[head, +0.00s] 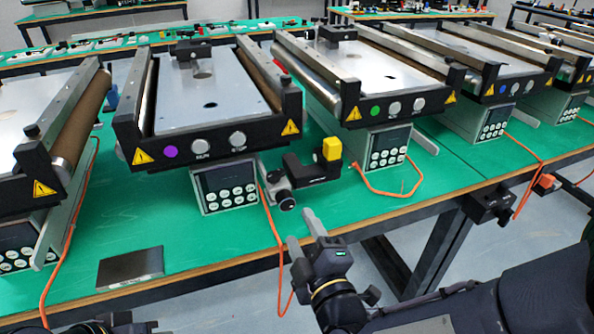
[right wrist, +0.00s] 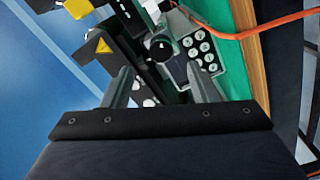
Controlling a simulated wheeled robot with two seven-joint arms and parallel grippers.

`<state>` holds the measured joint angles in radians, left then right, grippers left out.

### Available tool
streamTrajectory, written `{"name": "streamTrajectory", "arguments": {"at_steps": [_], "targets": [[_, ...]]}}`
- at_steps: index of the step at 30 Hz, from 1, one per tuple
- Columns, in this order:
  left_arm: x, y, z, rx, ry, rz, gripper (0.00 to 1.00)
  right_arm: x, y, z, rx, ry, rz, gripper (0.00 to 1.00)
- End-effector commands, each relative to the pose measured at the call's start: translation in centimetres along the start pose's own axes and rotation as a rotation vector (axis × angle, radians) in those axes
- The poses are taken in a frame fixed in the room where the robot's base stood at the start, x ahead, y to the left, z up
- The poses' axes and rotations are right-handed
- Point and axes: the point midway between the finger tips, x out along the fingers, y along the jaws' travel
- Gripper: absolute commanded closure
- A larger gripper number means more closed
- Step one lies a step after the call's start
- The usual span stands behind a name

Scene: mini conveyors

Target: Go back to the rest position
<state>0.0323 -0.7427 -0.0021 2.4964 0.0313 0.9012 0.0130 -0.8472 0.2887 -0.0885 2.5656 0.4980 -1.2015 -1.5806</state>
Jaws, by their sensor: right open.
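My right gripper (head: 301,229) is open and empty in the head view, its two light grey fingers apart. It is in front of the green table's front edge, below and to the right of a conveyor's keypad box (head: 224,186). In the right wrist view, the fingers of the right gripper (right wrist: 158,88) stand apart. Behind them show a keypad box (right wrist: 198,52) and a black knob (right wrist: 161,47). Only dark parts of my left arm show at the bottom left of the head view. Its jaws cannot be made out.
Mini conveyors (head: 208,110) stand in a row on the green table (head: 172,228). A black fixture with a yellow block (head: 332,149) is behind my right gripper. Orange cables (head: 280,262) hang over the front edge. A dark plate (head: 130,269) lies at the left.

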Motion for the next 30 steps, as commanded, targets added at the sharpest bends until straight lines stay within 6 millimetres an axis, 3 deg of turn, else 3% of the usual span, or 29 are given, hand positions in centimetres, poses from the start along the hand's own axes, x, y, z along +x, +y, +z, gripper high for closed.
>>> {"name": "streamTrajectory", "arguments": {"at_steps": [5, 10, 13, 21, 30], "targets": [[0.0, 0.0, 0.0, 0.0, 0.0, 0.0, 1.0, 0.1, 0.2, 0.6, 0.075, -0.01, -0.033, 0.46], [0.0, 0.0, 0.0, 0.0, 0.0, 0.0, 1.0, -0.2, 0.8, 3.2, 0.406, -0.061, -0.183, 0.46], [0.0, 0.0, 0.0, 0.0, 0.0, 0.0, 1.0, -1.5, 1.1, 5.1, 0.65, -0.127, -0.298, 0.46], [0.0, 0.0, 0.0, 0.0, 0.0, 0.0, 1.0, -9.0, 1.2, 10.0, 1.166, -0.461, -0.507, 0.46], [0.0, 0.0, 0.0, 0.0, 0.0, 0.0, 1.0, -17.1, 0.5, 13.0, 1.469, -0.855, -0.516, 0.46]]}}
